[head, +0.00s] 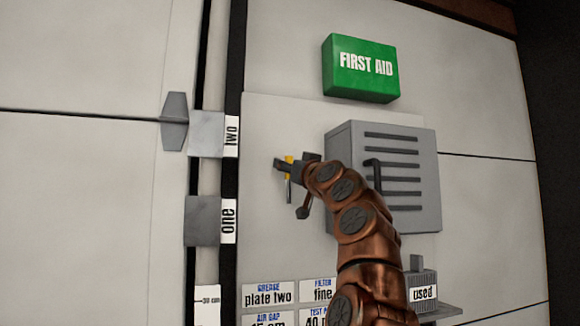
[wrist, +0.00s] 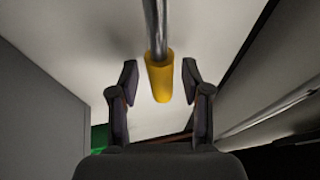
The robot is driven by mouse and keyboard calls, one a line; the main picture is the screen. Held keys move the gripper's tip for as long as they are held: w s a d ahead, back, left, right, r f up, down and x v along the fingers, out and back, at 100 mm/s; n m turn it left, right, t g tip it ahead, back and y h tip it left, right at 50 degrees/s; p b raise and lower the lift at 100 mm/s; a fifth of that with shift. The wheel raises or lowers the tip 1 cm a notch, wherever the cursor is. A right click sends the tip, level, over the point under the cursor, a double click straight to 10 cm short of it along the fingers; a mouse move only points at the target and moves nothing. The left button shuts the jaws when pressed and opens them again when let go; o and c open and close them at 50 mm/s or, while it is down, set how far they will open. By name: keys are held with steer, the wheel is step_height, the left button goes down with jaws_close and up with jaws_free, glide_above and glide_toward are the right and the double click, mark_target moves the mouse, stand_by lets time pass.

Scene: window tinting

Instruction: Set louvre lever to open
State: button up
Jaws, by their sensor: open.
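The lever shows in the wrist view as a metal rod with a yellow grip (wrist: 159,78) at its end. The grip lies between the two fingers of my gripper (wrist: 160,70), with a gap on each side. In the head view, the yellow grip (head: 289,170) shows at my gripper (head: 291,162), left of the grey louvred box (head: 413,210). My gripper is open around the grip. My gripper and arm partly hide the lever in the head view, and I see no open or shut marking by it.
A green first aid box (head: 360,68) is above. Tabs labelled two (head: 207,134) and one (head: 203,220) are on the left strip. Labels (head: 268,296) and a shelf with a "used" container (head: 423,293) are below.

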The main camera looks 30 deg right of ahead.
steer(key=shift+s, duration=0.35)
steer(key=v, duration=1.1)
steer(key=shift+s, duration=0.2)
stand_by(0.8)
steer(key=shift+f, duration=0.15)
stand_by(0.3)
